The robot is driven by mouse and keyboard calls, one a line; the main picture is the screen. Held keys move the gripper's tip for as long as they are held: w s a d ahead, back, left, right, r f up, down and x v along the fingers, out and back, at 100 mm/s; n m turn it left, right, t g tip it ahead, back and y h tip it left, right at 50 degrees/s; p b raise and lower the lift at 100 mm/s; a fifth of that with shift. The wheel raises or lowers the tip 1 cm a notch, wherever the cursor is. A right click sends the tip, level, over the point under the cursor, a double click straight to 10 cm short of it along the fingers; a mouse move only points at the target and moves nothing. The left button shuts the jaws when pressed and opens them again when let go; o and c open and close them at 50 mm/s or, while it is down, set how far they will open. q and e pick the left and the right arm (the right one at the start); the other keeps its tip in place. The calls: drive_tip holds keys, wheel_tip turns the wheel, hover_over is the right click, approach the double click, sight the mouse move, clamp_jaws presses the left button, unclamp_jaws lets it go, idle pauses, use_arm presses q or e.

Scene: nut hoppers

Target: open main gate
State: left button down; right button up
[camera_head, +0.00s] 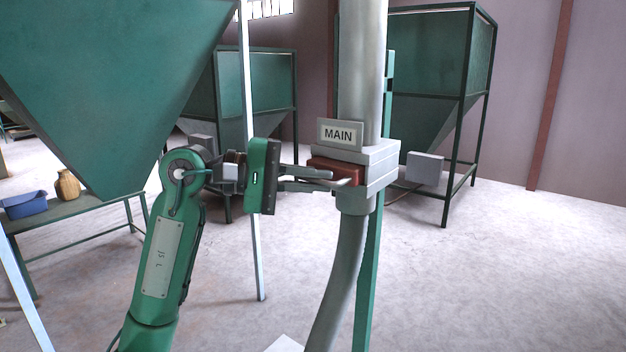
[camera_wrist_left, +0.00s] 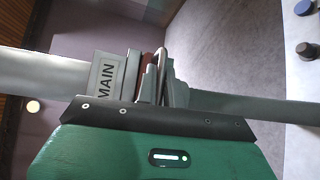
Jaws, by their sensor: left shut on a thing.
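The main gate (camera_head: 368,165) is a grey slide housing around a vertical grey pipe, with a sign reading MAIN (camera_head: 340,134) above it. A red-brown gate plate (camera_head: 335,168) shows at the housing's left side, with a pale metal handle at its front. My left gripper (camera_head: 335,180) reaches in from the left and is shut on the gate handle (camera_wrist_left: 162,62). In the left wrist view the sign (camera_wrist_left: 106,78) stands beside the fingers, and a strip of the red-brown plate (camera_wrist_left: 147,60) shows behind them. The fingers partly hide the handle. My right gripper is not in view.
A large green hopper (camera_head: 110,80) hangs close at the left, above my left arm. A pale post (camera_head: 250,215) stands just behind the gripper. A table with a blue bin (camera_head: 25,205) is at far left. Open floor (camera_head: 530,270) lies to the right.

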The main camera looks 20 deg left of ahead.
use_arm(q)
drive_tip(key=shift+s+f, duration=0.1)
drive_tip(key=s+a+b, duration=0.2)
drive_tip(key=s+b, duration=0.3)
drive_tip(key=s, duration=0.1)
drive_tip(key=shift+a+b, duration=0.15)
drive_tip(key=shift+b, duration=0.2)
drive_tip(key=shift+s, duration=0.1)
drive_tip(key=c, duration=1.5)
unclamp_jaws()
drive_tip(key=shift+c, duration=0.2)
